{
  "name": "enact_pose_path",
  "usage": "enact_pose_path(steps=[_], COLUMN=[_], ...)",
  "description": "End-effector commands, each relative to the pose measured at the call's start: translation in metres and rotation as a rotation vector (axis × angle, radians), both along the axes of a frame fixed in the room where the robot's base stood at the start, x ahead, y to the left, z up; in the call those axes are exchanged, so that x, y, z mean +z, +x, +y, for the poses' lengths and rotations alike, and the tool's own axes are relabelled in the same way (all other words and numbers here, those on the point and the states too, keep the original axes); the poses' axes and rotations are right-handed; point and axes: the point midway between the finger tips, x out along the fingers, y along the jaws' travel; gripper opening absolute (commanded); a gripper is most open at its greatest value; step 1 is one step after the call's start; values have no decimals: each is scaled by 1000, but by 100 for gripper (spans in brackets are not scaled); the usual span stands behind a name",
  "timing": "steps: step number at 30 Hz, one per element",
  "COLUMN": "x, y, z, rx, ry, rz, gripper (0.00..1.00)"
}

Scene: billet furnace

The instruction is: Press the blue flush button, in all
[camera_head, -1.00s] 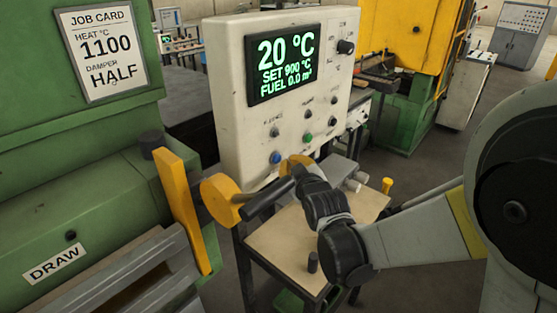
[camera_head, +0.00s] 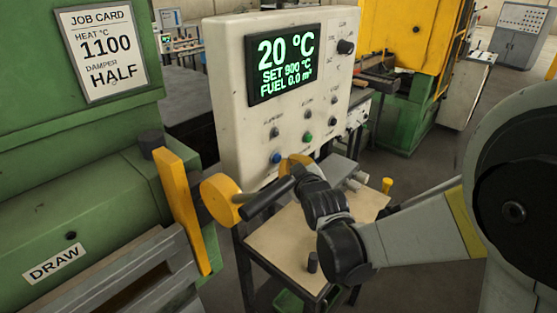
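The blue flush button (camera_head: 276,158) is low on the left of the pale control panel (camera_head: 232,120), with nothing in front of it. The panel's screen (camera_head: 286,62) reads 20 °C, SET 900 °C, FUEL 0.0 m³. A green button (camera_head: 308,137) sits to the right of the blue one. My gripper (camera_head: 268,199) is dark and hangs below the blue button, apart from the panel face. It points left, close to a yellow round part (camera_head: 220,198). Its fingers look like one dark bar, and I cannot tell whether they are open.
A green furnace body with a DRAW label (camera_head: 54,264) and an upright yellow bar (camera_head: 182,210) fills the left. A job card (camera_head: 101,50) reads 1100 and HALF. A small wooden-topped table (camera_head: 282,250) stands under my gripper. A black knob (camera_head: 345,47) is on the panel.

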Motion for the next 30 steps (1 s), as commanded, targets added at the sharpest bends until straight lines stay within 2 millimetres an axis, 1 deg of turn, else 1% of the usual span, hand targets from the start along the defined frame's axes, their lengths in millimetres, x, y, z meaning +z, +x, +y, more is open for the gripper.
enact_pose_path(steps=[6,30], x=[0,0], y=[4,7], z=[6,10], rx=[1,0], ry=[0,-1], rz=[0,0], gripper=[0,0])
